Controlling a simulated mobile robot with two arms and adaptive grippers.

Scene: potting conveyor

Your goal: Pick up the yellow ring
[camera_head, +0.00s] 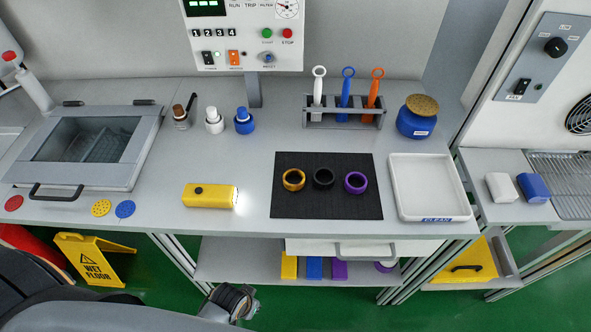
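The yellow ring (286,185) lies at the left of a row of three rings on a black mat (325,209) on the bench. A black ring (323,187) is in the middle and a purple ring (356,190) on the right; the rings stand apart. My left arm comes in from the lower left, below the bench front. The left gripper (238,301) is a small dark shape at its end, far from the yellow ring; its fingers are too unclear to read. My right gripper is not in view.
A yellow lamp (210,197) lies left of the mat, and a white tray (397,212) labelled CLEAN stands right of it. Behind are a rack (343,123) of tools and a blue jar (416,123). The bench edge and a drawer handle (365,252) lie in front.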

